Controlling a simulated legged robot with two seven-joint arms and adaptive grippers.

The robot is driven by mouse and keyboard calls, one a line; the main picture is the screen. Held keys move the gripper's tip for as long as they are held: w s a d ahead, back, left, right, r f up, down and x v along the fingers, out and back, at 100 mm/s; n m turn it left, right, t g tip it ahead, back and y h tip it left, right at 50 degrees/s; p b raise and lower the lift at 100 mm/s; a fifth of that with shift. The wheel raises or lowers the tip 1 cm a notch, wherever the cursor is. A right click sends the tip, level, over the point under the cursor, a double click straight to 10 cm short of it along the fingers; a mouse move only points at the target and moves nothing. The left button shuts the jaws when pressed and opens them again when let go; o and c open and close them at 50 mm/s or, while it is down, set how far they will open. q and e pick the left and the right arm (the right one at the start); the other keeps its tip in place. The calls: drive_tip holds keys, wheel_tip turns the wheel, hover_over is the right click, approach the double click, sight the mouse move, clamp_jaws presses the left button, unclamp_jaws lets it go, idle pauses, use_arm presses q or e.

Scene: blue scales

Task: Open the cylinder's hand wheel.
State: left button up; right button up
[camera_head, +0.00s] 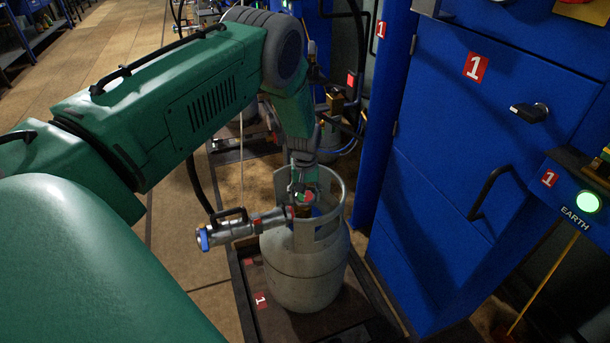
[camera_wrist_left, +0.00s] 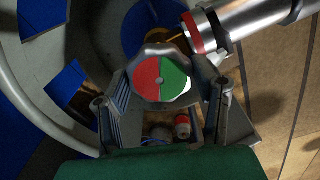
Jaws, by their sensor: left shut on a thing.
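The grey gas cylinder (camera_head: 306,272) stands upright on a low dark platform, with a round collar around its top. Its hand wheel (camera_head: 306,197) sits inside the collar; in the left wrist view the hand wheel (camera_wrist_left: 161,78) has a scalloped rim and a red and green face. My left gripper (camera_head: 303,188) reaches down into the collar from above and is shut on the hand wheel, and its fingers (camera_wrist_left: 163,106) show on both sides of the wheel. A metal nozzle (camera_head: 240,228) with a blue end joins the valve from the left. My right gripper is not in view.
The dark platform (camera_head: 258,300) carries a red label 1. A blue cabinet (camera_head: 430,170) stands close on the right, with a black handle (camera_head: 490,190). A lit green EARTH button (camera_head: 588,202) is at the far right. Tiled floor is clear on the left.

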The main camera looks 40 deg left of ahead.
sight(305, 195)
use_arm(q)
drive_tip(key=shift+w+a+r+n, duration=0.1)
drive_tip(key=shift+w+n, duration=0.1)
drive_tip(key=shift+n, duration=0.85)
drive_tip(key=shift+w+r+n, duration=0.1)
drive_tip(key=shift+w+n, duration=0.05)
drive_tip(key=shift+n, duration=0.9)
drive_tip(key=o, duration=1.1)
drive_tip(key=shift+o, duration=0.4)
drive_tip(key=shift+s, duration=0.1)
drive_tip(key=shift+f, duration=0.1)
drive_tip(key=shift+s, duration=0.1)
wheel_tip(305, 195, up, 12)
